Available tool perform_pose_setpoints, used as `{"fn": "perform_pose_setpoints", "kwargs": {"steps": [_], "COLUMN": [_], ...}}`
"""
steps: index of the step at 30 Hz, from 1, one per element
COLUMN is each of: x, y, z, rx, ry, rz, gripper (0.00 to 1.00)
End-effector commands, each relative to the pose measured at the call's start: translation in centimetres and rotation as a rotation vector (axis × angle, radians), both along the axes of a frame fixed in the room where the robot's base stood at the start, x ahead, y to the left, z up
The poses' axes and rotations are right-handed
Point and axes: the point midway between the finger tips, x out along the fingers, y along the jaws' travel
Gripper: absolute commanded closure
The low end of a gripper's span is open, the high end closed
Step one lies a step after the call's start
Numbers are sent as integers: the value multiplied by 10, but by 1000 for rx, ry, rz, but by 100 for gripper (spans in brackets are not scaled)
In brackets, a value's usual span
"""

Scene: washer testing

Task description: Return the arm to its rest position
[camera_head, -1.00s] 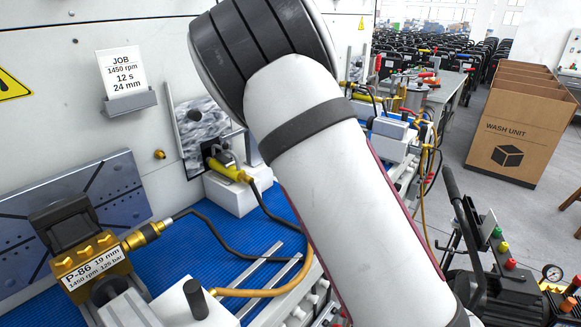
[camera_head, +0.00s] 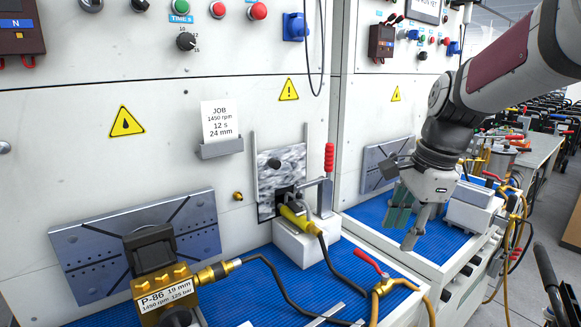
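My arm reaches in from the upper right, and my gripper (camera_head: 403,234) hangs at its end, pointing down. It is in front of the right-hand bench, above its blue mat (camera_head: 375,212). The two fingers look spread, with a greenish finger face showing, and I see nothing held between them. The brass pump block (camera_head: 166,295) labelled P-86 stands at the lower left, well apart from my gripper. The job card (camera_head: 221,122) reads 1450 rpm, 12 s, 24 mm.
A yellow connector (camera_head: 298,220) sits at a white block (camera_head: 297,246), near a red-handled clamp (camera_head: 328,163). Control panels with buttons line the wall above. Another bench (camera_head: 540,150) stands at the right.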

Motion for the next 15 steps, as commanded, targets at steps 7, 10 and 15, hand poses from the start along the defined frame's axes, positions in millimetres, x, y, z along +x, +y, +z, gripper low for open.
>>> {"fn": "perform_pose_setpoints", "kwargs": {"steps": [7, 10, 15], "x": [-91, -126, -181], "y": [8, 11, 15], "z": [23, 25, 18], "rx": [-75, -141, -292], "ry": [-143, -197, -262], "rz": [505, 714, 1052], "gripper": [61, 61, 61]}}
